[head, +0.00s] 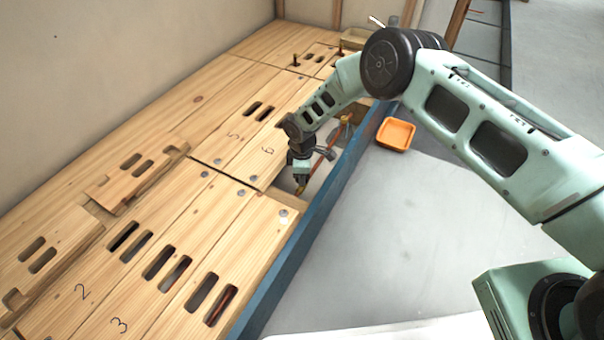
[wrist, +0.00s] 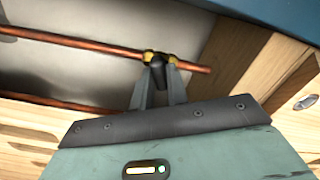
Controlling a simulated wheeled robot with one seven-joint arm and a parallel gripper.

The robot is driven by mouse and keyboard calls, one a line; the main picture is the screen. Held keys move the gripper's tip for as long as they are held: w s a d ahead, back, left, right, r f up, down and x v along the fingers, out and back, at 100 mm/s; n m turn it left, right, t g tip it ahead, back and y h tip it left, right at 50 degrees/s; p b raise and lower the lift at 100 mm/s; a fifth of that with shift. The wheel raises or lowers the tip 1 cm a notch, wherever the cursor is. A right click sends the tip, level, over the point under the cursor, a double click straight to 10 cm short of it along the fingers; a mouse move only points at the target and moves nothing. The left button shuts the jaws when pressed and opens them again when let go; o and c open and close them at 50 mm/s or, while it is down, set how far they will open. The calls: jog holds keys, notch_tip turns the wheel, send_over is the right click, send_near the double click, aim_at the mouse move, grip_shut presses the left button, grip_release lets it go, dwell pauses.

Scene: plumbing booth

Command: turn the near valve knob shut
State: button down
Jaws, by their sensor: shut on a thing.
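The near valve knob (wrist: 157,62) is a small dark piece on a brass-coloured valve fitting (wrist: 172,58) along a copper pipe (wrist: 90,44). My gripper (wrist: 160,76) has its two fingers closed on the knob, one on each side. In the head view my gripper (head: 300,183) points down into the opening in the wooden floor, and a bit of the brass fitting (head: 300,191) shows at its tip. The fingers partly hide the knob, so I cannot tell its exact turn. A second brass valve (head: 346,119) sits farther along the pipe.
Numbered wooden floor panels (head: 190,240) with slots lie left of the opening. A blue beam (head: 318,220) edges it on the right. A second copper pipe (wrist: 60,102) runs beside the first. An orange tray (head: 396,134) stands on the open grey floor.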

jog(key=m, duration=0.5)
jog(key=shift+p, duration=0.3)
jog(key=shift+m, duration=0.3)
jog(key=c, duration=1.4)
grip_release()
jog(key=shift+r, duration=0.1)
notch_tip(320, 180, up, 17)
jog(key=p, duration=0.7)
jog(key=shift+r, duration=0.15)
